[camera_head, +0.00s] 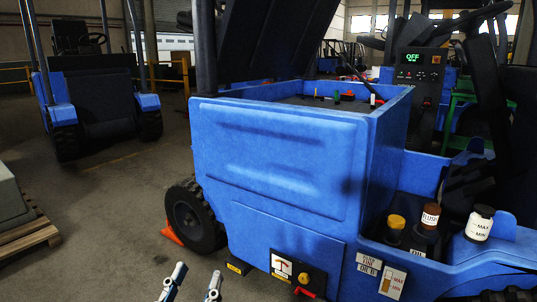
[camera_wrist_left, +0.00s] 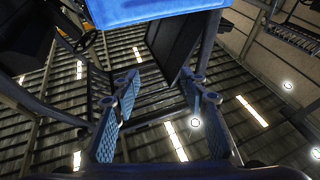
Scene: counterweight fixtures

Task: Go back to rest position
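My left gripper (camera_head: 196,281) is low at the bottom edge of the head view, in front of the blue counterweight body (camera_head: 275,155) of a forklift and apart from it. Its two fingers stand apart with nothing between them. In the left wrist view the open left gripper (camera_wrist_left: 160,88) points up toward the roof, its padded fingers spread and empty. A blue edge (camera_wrist_left: 150,10) shows beyond the fingertips there. My right gripper is not in view.
A yellow-capped bottle (camera_head: 394,230), a brown bottle (camera_head: 430,217) and a white bottle (camera_head: 479,224) sit on the forklift's right side. A black wheel (camera_head: 194,217) has an orange chock (camera_head: 169,231). Another forklift (camera_head: 95,85) stands back left. Floor between is clear.

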